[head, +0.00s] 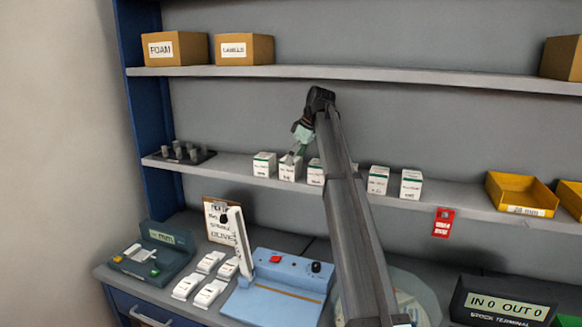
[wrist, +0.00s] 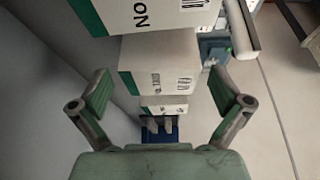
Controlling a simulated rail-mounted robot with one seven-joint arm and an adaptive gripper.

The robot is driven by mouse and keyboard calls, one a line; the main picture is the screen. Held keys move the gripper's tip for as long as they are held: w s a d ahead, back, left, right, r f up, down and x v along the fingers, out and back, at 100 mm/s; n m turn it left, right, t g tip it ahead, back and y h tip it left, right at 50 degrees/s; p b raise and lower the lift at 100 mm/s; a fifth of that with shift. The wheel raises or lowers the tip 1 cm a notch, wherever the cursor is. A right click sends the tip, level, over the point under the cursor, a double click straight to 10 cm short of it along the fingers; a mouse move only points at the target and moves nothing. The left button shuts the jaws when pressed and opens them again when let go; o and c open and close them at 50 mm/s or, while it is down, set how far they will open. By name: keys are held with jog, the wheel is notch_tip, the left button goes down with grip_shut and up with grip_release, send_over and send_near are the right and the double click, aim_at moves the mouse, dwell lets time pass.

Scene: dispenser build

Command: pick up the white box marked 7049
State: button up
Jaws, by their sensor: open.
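Several small white boxes with green edges stand in a row on the middle shelf. Their labels are too small or blurred to read, so I cannot tell which is marked 7049. My gripper (head: 297,152) is at the second box from the left (head: 290,170). In the wrist view my open gripper (wrist: 160,80) has one finger on each side of a white box (wrist: 160,62), with gaps on both sides. A larger-looking box (wrist: 150,14) is at the top of that view, and another box (wrist: 165,104) shows beyond the middle one.
A dark rack with grey pegs (head: 180,154) stands at the shelf's left end. Yellow bins (head: 520,193) are at its right. Cardboard boxes (head: 175,48) stand on the upper shelf (head: 340,73). A light-blue device (head: 280,285) and small white items (head: 210,262) lie on the bench below.

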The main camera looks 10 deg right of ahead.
aim_at(291, 168)
jog(key=p+x, duration=0.1)
jog(key=x, duration=0.3)
jog(key=shift+f, duration=0.15)
jog(key=shift+s, duration=0.15)
jog(key=c, duration=1.2)
jog(key=shift+c, duration=0.2)
